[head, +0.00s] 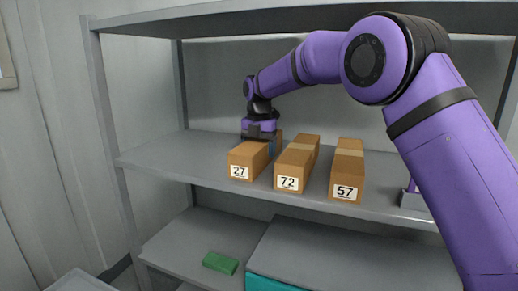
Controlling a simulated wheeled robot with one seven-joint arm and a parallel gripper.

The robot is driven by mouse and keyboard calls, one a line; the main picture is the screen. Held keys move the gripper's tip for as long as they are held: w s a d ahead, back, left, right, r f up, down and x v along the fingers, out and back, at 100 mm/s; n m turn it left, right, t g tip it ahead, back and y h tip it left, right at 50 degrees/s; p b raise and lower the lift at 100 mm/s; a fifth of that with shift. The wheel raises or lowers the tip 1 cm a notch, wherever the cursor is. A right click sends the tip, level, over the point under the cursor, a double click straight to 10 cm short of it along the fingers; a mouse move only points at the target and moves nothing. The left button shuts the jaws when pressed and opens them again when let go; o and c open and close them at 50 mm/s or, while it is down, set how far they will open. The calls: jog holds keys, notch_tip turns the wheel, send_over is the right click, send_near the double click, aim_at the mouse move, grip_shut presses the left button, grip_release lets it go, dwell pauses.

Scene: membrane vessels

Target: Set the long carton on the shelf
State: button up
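Three long brown cartons lie side by side on the middle shelf (210,147) of a grey rack, their labelled ends facing me. The left carton (249,160) is labelled 27, the middle carton (297,163) 72, and the right carton (347,170) 57. The frame does not show which one the task means. My gripper (261,141) points down over the rear part of carton 27, with a bluish part beside the carton's right side. Its fingertips are mostly hidden, so I cannot tell whether it is closed on the carton.
The rack's top board (240,17) runs above my arm, and an upright (112,130) stands at left. The middle shelf is bare left of carton 27. A green block (220,262) lies on the lower shelf. A grey object (413,201) is right of carton 57.

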aim_at(259, 140)
jog(key=o, duration=1.1)
jog(key=shift+f, duration=0.1)
jog(key=shift+r, duration=3.9)
